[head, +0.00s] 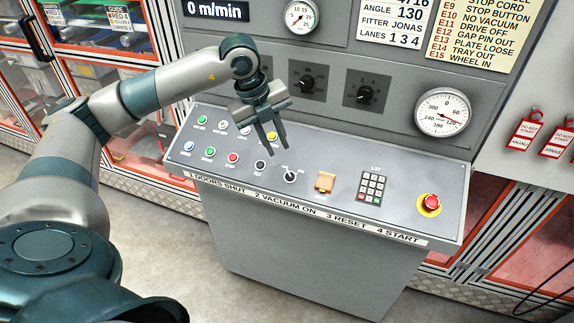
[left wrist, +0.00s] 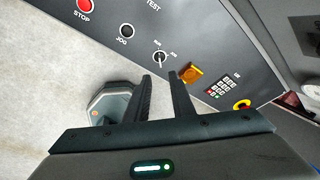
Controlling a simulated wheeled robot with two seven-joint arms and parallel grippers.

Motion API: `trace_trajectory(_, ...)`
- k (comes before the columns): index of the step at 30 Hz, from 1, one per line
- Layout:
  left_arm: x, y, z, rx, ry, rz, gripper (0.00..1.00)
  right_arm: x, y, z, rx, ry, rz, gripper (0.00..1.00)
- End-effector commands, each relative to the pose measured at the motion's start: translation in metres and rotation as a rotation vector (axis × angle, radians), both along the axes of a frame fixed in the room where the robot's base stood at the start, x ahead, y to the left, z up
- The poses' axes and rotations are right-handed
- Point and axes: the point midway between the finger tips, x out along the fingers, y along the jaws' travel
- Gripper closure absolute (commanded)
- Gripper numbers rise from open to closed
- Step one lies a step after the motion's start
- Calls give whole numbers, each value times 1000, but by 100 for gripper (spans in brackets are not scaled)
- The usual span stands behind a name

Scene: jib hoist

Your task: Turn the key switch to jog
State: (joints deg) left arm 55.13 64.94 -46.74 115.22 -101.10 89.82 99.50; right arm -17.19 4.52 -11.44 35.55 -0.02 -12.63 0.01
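The key switch (head: 290,176) is a small round dial with a pale key on the sloping console panel, right of the black jog button (head: 260,165). In the left wrist view the key switch (left wrist: 159,58) has small labels that seem to read run and jog. Its key looks roughly upright toward the run label, but the exact setting is hard to tell. My left gripper (head: 273,146) is open and empty, above the panel and apart from the switch. In the left wrist view its fingertips (left wrist: 159,76) lie just below the switch. My right gripper is not in view.
An orange guarded switch (head: 325,182), a keypad (head: 372,188) and a red emergency stop (head: 431,202) stand to the right. Several coloured buttons, including red stop (head: 232,158), lie to the left. The upright panel with a gauge (head: 442,112) rises behind.

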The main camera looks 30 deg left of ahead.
Motion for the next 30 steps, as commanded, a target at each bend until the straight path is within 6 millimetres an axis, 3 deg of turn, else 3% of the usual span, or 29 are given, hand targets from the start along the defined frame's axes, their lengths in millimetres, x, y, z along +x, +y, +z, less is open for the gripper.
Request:
trace_trajectory(15, 20, -14, -83, -2, 3, 0, 78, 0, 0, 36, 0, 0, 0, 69)
trace_trajectory(21, 24, -17, -100, -1, 1, -2, 78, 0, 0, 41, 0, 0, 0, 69)
trace_trajectory(30, 25, -17, -105, 0, 0, -1, 78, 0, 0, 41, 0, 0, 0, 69)
